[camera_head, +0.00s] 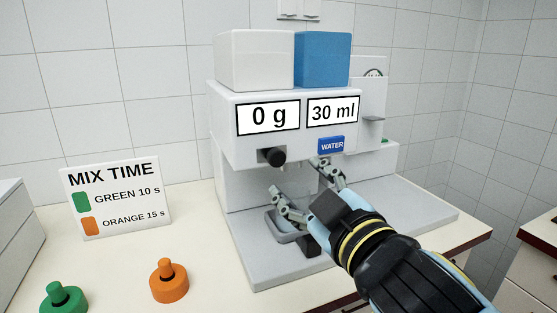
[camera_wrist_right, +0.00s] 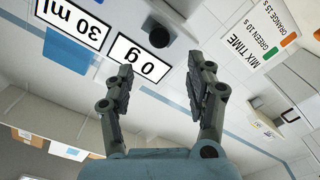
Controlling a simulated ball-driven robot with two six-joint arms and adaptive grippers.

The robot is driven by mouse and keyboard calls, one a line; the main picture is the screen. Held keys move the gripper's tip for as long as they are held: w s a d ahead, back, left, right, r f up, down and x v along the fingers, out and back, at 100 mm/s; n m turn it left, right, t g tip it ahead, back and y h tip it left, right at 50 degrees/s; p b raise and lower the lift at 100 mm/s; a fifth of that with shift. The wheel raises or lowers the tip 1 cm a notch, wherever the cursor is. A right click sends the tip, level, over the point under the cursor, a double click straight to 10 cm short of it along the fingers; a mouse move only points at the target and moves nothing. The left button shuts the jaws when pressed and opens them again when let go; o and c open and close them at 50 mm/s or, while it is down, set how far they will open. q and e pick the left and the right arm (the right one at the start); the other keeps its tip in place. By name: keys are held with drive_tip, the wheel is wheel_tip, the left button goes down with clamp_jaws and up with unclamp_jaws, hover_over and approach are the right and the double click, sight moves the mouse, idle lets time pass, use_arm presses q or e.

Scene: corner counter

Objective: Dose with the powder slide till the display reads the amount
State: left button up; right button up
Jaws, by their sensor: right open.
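The white dispenser (camera_head: 235,185) stands on the counter. Its left display (camera_head: 268,116) reads 0 g, and its right display (camera_head: 333,111) reads 30 ml. The black round knob of the powder slide (camera_head: 272,156) sits below the 0 g display. In the right wrist view the knob (camera_wrist_right: 159,36) shows just beyond my fingertips, between their lines. My right gripper (camera_head: 303,180) is open and empty in front of the machine, its fingers spread below and right of the knob; it also shows in the right wrist view (camera_wrist_right: 161,70). My left gripper is out of view.
A blue WATER button (camera_head: 331,146) is right of the knob. A grey container (camera_head: 284,236), partly hidden by my gripper, stands below. A MIX TIME sign (camera_head: 117,197), an orange stopper-like piece (camera_head: 169,285) and a green one (camera_head: 64,299) are at left.

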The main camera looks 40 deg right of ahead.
sight(278, 160)
drive_tip(key=p+x, duration=0.2)
drive_tip(key=x, duration=0.8)
drive_tip(key=shift+d, duration=0.15)
clamp_jaws()
